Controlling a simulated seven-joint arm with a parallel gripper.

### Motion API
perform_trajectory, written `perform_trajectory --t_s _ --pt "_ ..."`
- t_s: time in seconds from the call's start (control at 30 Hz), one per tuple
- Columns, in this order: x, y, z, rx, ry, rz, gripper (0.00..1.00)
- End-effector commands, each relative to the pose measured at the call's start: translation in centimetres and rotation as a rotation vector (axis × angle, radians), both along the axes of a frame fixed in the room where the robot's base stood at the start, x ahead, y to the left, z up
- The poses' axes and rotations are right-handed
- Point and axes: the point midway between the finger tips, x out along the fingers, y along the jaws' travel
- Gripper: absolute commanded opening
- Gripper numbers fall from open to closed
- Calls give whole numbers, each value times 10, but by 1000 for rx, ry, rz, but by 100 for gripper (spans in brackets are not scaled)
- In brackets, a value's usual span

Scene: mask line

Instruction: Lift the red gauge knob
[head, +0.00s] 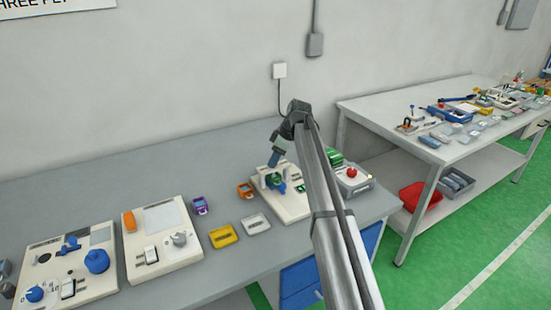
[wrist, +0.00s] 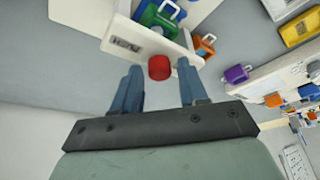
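In the wrist view a short red cylindrical knob (wrist: 159,67) shows between my two blue fingertips, at the edge of a cream panel with a dark label (wrist: 127,45). My gripper (wrist: 160,75) is open, with a gap on each side of the knob; I see no contact. In the head view my gripper (head: 273,162) points down over the cream device (head: 292,207) with blue and green parts. No red knob shows at the fingertips there. A red rounded knob (head: 351,172) sits on a grey box to the right; I cannot tell whether it is the same one.
Green and blue parts (wrist: 158,20) lie just beyond the knob. An orange tag (head: 245,190), a purple tag (head: 200,205), a yellow tray (head: 223,237) and a white tray (head: 255,223) lie left of the device. Two more cream panels stand further left. The back of the bench is clear.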

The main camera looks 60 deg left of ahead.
Motion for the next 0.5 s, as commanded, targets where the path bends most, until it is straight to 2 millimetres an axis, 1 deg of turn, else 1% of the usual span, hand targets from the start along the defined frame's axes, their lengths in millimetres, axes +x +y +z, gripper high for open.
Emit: perform_trajectory --t_s 0.03,0.07,0.4,0.43,0.5 --pt "0 0 0 0 0 0 38" --pt "0 0 0 0 0 0 35" --pt "0 0 0 0 0 0 2" --pt "0 0 0 0 0 0 0" --pt "0 0 0 0 0 0 0"
